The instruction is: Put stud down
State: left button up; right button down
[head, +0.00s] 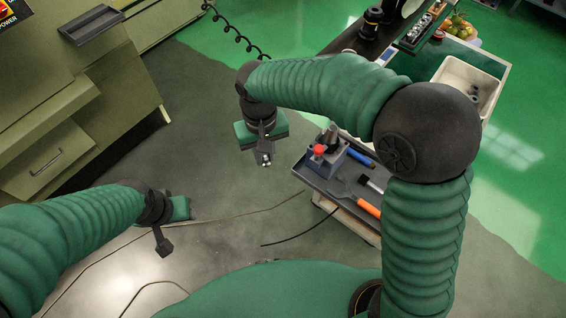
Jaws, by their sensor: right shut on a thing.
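My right gripper (264,152) hangs over the open floor, to the left of the cart. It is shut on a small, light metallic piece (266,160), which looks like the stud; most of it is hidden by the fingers. My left gripper (163,243) is low at the left, over the floor and far from the cart. It is small and dark, and I cannot see whether its fingers are apart.
The tooling cart's dark tray (312,177) holds a grey block with a red knob (319,150), an orange-handled tool (369,205) and other tools. A cream bin (452,70) stands behind my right arm. Green cabinets (60,95) fill the left. A cable crosses the floor.

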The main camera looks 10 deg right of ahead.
jog(key=w+a+m, duration=0.2)
jog(key=w+a, duration=0.1)
jog(key=a, duration=0.1)
jog(key=s+d+f+n, duration=0.1)
jog(key=f+n, duration=0.3)
jog(key=n, duration=0.4)
jog(key=s+d+f+n, duration=0.2)
jog(key=d+f+n, duration=0.2)
jog(key=n, duration=0.5)
jog(key=shift+f, duration=0.8)
